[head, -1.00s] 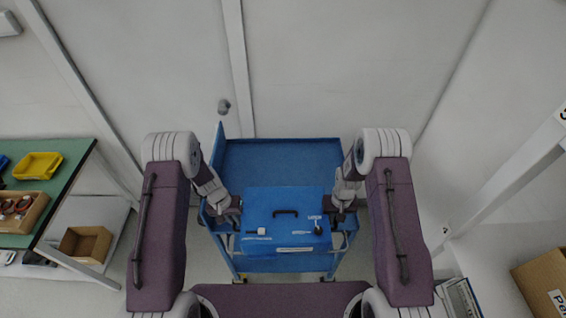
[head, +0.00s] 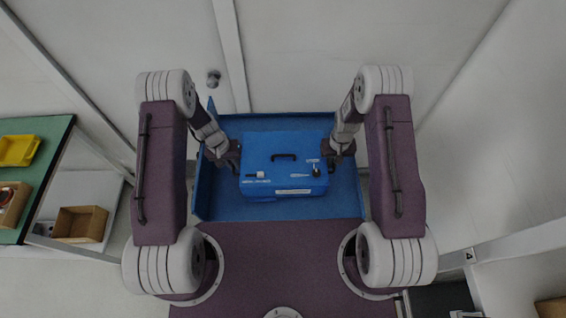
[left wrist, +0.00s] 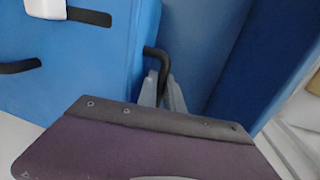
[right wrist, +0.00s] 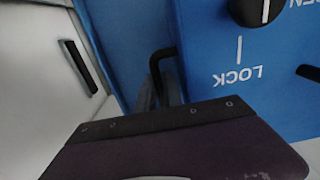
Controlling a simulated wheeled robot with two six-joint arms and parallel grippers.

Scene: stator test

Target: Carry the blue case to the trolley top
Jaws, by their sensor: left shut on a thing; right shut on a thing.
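The blue case (head: 285,180) is over the blue trolley top (head: 345,200) in the head view, upright, with a black lid handle and a knob. I cannot tell whether its base touches the surface. My left gripper (head: 233,160) is shut on the black side handle at the case's left; that handle (left wrist: 156,54) shows in the left wrist view. My right gripper (head: 338,156) is shut on the opposite side handle, seen in the right wrist view (right wrist: 160,56). The case's underside is hidden.
A green-topped bench (head: 50,135) with a yellow bin (head: 18,150) and a cardboard box (head: 80,224) below stands at the left. A wall with a door knob (head: 213,78) is behind the trolley. Trolley surface shows around the case.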

